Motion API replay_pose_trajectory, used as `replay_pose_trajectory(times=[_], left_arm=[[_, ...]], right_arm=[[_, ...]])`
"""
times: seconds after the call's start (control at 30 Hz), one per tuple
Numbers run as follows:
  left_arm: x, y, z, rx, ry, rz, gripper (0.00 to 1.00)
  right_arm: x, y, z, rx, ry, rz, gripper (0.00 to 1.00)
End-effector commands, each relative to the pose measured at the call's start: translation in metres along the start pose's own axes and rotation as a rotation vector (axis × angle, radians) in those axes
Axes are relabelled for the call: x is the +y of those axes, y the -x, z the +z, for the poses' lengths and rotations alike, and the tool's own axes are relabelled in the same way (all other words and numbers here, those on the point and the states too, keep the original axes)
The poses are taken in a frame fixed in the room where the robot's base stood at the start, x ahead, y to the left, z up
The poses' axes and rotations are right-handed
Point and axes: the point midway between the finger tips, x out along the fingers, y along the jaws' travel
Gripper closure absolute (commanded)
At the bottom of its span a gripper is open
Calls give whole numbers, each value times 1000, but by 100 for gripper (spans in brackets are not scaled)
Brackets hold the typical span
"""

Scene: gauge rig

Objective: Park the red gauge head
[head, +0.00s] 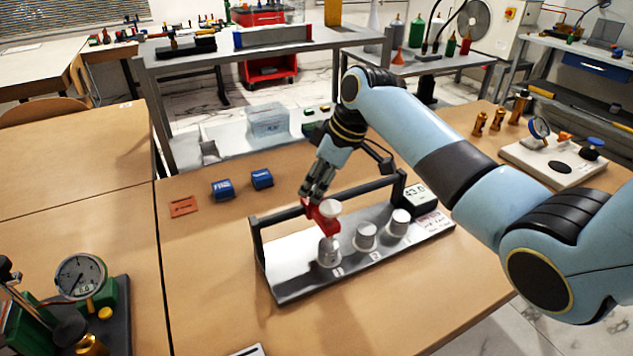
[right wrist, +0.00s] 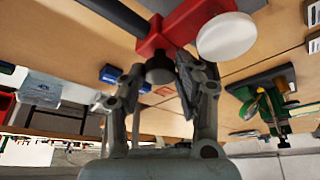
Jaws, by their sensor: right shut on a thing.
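The red gauge head (head: 326,224), with a white disc on it, sits on the dark rail (head: 277,217) of the grey rig (head: 292,287), over the silver block marked 1 (head: 328,252). My right gripper (head: 312,193) is shut on the gauge head from behind. In the right wrist view, the fingers (right wrist: 160,76) close around the dark knob of the red head (right wrist: 178,28), and the rail (right wrist: 112,14) runs into its side. Silver blocks 2 (head: 366,237) and 3 (head: 399,222) stand to the right. My left gripper is not in view.
A digital display (head: 415,195) reading about 43.0 stands at the rig's right end. Blue boxes (head: 222,189) and an orange card (head: 183,206) lie to the left. A dial gauge stand (head: 82,278) is at front left.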

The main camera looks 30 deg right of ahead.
Motion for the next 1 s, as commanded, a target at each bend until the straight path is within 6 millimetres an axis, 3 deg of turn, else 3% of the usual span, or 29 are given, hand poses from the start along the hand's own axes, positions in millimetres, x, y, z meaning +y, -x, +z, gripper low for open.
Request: replay_pose_trajectory(times=[0.5,0.87,0.9,1.0], left_arm=[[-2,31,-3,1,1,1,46],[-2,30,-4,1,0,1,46],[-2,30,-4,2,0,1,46],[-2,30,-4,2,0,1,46]], right_arm=[[-64,-23,-59,0,0,-4,100],[-68,-26,-62,2,-1,-5,100],[-68,-26,-62,2,-1,-6,63],[-68,-26,-62,2,-1,-5,50]])
